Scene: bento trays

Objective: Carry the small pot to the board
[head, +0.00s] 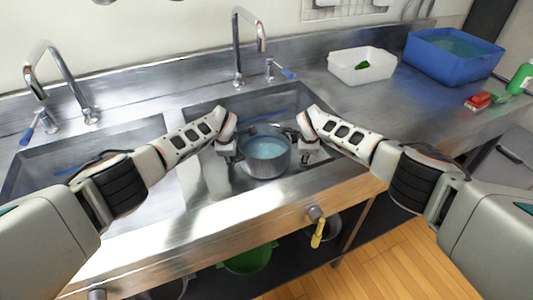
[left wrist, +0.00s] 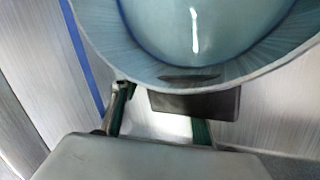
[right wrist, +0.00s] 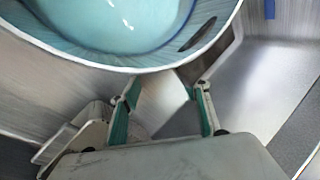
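The small pot (head: 266,166) is a round grey metal pot with bluish liquid inside, at the right sink basin. It also shows close up in the left wrist view (left wrist: 135,68) and in the right wrist view (right wrist: 95,62). My left gripper (head: 230,157) is at the pot's left side. Its fingers are apart below the dark handle (left wrist: 195,104); I cannot tell if they touch it. My right gripper (head: 306,152) is at the pot's right side, with its fingers apart and a visible gap between them. I cannot make out a board.
A white tub (head: 350,75) with a green item and a blue tub (head: 430,60) stand on the counter at right. A red-and-green sponge (head: 480,101) and a green bottle (head: 521,78) are farther right. Two taps (head: 237,45) rise behind the basins. Counter between the sink and sponge is clear.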

